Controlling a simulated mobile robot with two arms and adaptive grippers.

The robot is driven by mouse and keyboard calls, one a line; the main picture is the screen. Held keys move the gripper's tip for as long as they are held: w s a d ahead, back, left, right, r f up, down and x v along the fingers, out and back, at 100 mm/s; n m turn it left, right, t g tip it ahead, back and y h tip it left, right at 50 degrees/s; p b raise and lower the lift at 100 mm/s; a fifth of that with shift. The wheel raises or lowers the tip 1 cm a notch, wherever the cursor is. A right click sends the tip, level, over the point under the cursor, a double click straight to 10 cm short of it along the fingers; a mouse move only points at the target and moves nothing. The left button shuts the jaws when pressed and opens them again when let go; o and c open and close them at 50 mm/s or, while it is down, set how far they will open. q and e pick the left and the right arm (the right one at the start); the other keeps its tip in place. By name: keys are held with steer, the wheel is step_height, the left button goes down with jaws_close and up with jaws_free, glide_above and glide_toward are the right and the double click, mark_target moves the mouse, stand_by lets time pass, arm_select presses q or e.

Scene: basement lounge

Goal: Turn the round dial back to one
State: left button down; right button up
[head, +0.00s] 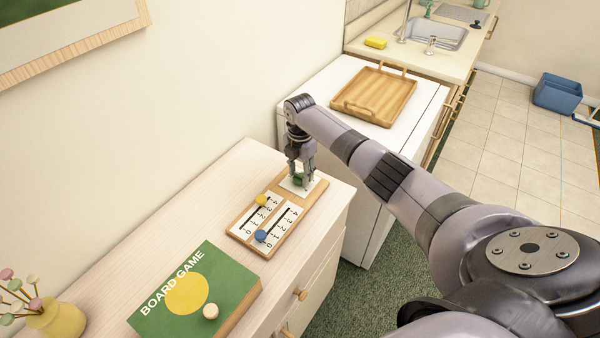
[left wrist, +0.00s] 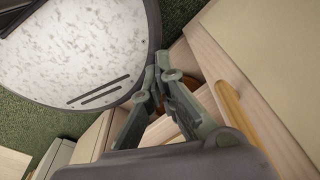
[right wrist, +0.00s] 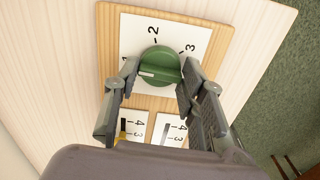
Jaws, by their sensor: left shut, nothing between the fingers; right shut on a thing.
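The round green dial (right wrist: 159,67) sits on a white plate with the numbers 1, 2 and 3 around it. Its white pointer mark faces left in the right wrist view, close to the 1, which is partly hidden by a finger. My right gripper (right wrist: 160,72) is shut on the dial, one finger on each side. In the head view my right gripper (head: 299,178) points down and hides most of the dial. My left gripper (left wrist: 166,76) is shut and empty in the left wrist view, away from the dial and outside the head view.
The wooden board (head: 236,232) also carries two sliders, with a yellow knob (head: 262,200) and a blue knob (head: 261,236). A green board game box (head: 215,260) and a yellow vase (head: 58,318) stand on the cabinet. A wooden tray (head: 372,95) lies on the white unit behind.

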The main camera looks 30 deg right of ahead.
mark_target(300, 174)
steer(key=shift+n, duration=0.5)
steer(key=o, duration=1.2)
steer(key=shift+c, duration=0.2)
steer(key=shift+r, duration=0.1)
step_height(300, 174, up, 12)
